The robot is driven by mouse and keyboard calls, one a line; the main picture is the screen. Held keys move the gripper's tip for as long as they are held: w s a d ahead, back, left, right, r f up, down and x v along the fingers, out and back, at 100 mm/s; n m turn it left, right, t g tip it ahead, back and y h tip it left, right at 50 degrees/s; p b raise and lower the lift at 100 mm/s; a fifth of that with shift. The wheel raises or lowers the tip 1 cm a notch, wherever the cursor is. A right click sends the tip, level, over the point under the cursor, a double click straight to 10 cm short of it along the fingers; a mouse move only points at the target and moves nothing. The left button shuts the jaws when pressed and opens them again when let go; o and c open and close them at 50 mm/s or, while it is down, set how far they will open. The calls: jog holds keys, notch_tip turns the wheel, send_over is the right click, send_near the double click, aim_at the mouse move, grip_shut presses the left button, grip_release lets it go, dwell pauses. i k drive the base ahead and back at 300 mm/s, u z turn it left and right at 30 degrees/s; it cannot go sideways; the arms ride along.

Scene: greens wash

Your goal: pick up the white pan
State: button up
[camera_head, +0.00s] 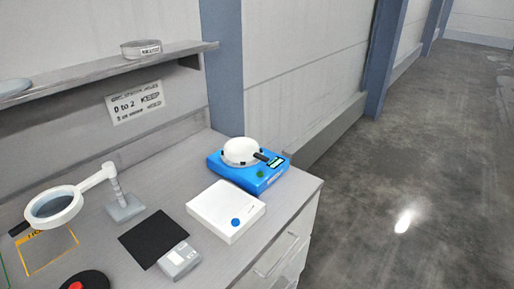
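The white pan (240,150) is a shallow round dish with a dark stub, perhaps a handle, at its right side. It sits on top of a blue device (238,178) near the back right of the bench, close to the wall. The blue device has a small lit display and a green dot on its front. My gripper is not in view.
A white flat box with a blue dot (222,214) stands in front of the blue device. A black mat (150,238), a small grey device (180,260), a magnifier on a stand (56,208) and a red-and-black round object (88,281) lie leftward. A shelf (100,71) overhangs the bench; floor at right is clear.

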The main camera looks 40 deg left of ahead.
aim_at(237, 150)
jog(key=u, duration=0.05)
jog(key=i, duration=3.1)
jog(key=u, duration=1.95)
